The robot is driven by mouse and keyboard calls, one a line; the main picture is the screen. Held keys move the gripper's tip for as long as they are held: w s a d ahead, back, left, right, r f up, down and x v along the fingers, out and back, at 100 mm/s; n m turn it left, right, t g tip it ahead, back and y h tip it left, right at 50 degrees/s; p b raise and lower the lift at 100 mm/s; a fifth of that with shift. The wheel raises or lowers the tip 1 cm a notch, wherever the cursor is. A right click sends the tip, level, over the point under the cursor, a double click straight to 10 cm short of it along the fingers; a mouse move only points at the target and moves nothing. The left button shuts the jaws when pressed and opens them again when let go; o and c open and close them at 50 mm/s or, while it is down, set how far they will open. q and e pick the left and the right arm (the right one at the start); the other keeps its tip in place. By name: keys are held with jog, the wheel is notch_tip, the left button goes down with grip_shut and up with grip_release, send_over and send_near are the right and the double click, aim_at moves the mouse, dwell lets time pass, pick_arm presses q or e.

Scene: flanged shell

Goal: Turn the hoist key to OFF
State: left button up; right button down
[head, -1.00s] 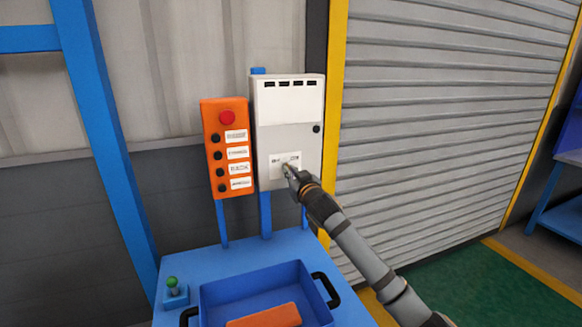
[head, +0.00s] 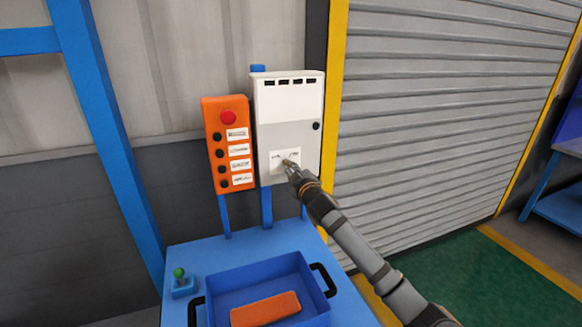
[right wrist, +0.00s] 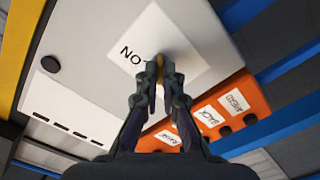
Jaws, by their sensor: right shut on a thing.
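The hoist key is a small brass-coloured piece at the centre of a white label (head: 278,156) on the front of the grey-white cabinet (head: 288,110). In the right wrist view the key (right wrist: 159,58) shows between my fingertips, mostly covered by them. The label carries the word ON, upside down in that view, to the left of the key. My right gripper (right wrist: 160,76) is shut on the key; in the head view my right gripper (head: 288,165) reaches the label from the lower right. The key's exact angle is hard to tell. My left gripper is not in view.
An orange button box (head: 230,158) with a red button stands close left of the cabinet. Below are a blue bench (head: 215,255), a blue tray (head: 325,290) holding an orange block (head: 265,309), and a green-knobbed lever (head: 180,275). A roller shutter (head: 440,120) is at right.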

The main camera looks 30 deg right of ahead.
dwell(0.4)
jog(key=c, duration=1.5)
grip_release()
jog(key=v, duration=0.7)
jog(key=shift+s, duration=0.25)
